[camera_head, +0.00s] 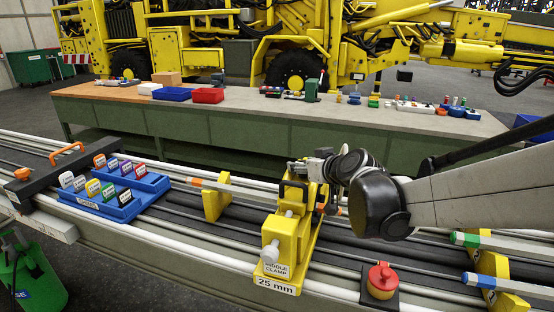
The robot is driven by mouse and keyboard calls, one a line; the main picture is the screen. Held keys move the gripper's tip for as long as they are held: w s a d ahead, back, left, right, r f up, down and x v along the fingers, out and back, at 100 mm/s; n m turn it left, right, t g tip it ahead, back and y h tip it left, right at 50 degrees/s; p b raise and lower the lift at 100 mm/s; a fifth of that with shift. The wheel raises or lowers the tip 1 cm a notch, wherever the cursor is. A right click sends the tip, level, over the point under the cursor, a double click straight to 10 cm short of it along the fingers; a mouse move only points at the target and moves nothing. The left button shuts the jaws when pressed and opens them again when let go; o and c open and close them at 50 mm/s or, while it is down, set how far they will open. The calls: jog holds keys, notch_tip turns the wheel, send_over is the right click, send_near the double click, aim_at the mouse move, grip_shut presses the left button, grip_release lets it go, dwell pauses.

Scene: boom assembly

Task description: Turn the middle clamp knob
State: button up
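The middle clamp (277,232) is a yellow block on the rails, right of centre. Its front labels read "MIDDLE CLAMP" and "25 mm". I cannot tell for sure which part is the knob. My gripper (318,170) is at the far upper end of the clamp, reaching in from the right. Its fingers are small and partly hidden, so I cannot tell whether they are open or touching the clamp.
A smaller yellow support (216,198) stands left of the clamp. Blue trays (110,200) with labelled cards lie further left. A red button (381,280) is at the front right. Bars with green and blue ends lie right. A long workbench (240,110) stands behind.

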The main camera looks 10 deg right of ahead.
jog(key=shift+m+h, duration=1.1)
jog(key=shift+h, duration=0.1)
jog(key=o, duration=1.2)
jog(key=shift+s, duration=0.1)
jog(key=shift+v, duration=5.95)
jog(key=shift+a+f, duration=0.1)
